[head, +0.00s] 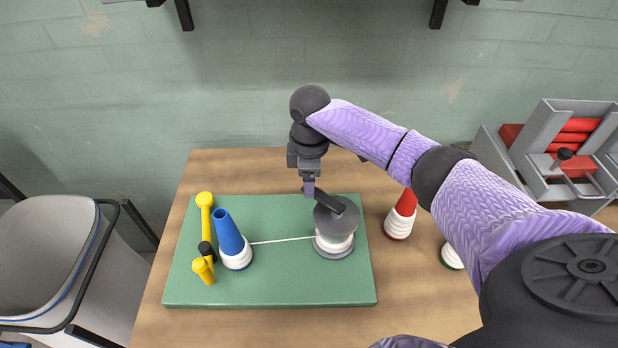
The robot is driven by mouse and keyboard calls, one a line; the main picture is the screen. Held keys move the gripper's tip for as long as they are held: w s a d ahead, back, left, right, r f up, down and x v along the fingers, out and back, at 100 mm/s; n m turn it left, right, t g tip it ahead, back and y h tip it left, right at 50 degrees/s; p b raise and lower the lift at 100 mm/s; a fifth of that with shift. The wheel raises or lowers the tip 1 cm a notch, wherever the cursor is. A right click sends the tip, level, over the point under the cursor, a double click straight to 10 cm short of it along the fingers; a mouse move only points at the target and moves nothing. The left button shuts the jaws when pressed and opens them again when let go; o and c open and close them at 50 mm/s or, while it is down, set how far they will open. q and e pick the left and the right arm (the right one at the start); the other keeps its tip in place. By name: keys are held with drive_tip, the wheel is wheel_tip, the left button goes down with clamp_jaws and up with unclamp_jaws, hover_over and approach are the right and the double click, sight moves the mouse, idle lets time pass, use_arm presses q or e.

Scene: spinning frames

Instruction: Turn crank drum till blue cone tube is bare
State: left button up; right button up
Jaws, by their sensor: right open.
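The blue cone tube (229,232) stands on the left part of the green board (280,286), with white thread still wound around its base. A taut white thread (283,241) runs from it to the crank drum (336,222), a grey-topped drum with white thread wound on it. A dark crank bar (329,204) lies over the drum's top. My right gripper (309,188) is above the board, pointing down at the drum's upper left edge by the crank; it is open, and whether it touches the crank cannot be told. My left gripper is not in view.
Yellow posts with a black piece (206,249) stand left of the blue tube. A red cone with white thread (400,217) stands right of the board, with another thread-wound piece (451,257) nearby. A grey rack with red rolls (565,150) is at right, a grey bin (45,262) at left.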

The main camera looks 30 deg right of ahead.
drive_tip(key=shift+w, duration=0.1)
clamp_jaws()
idle(1.3)
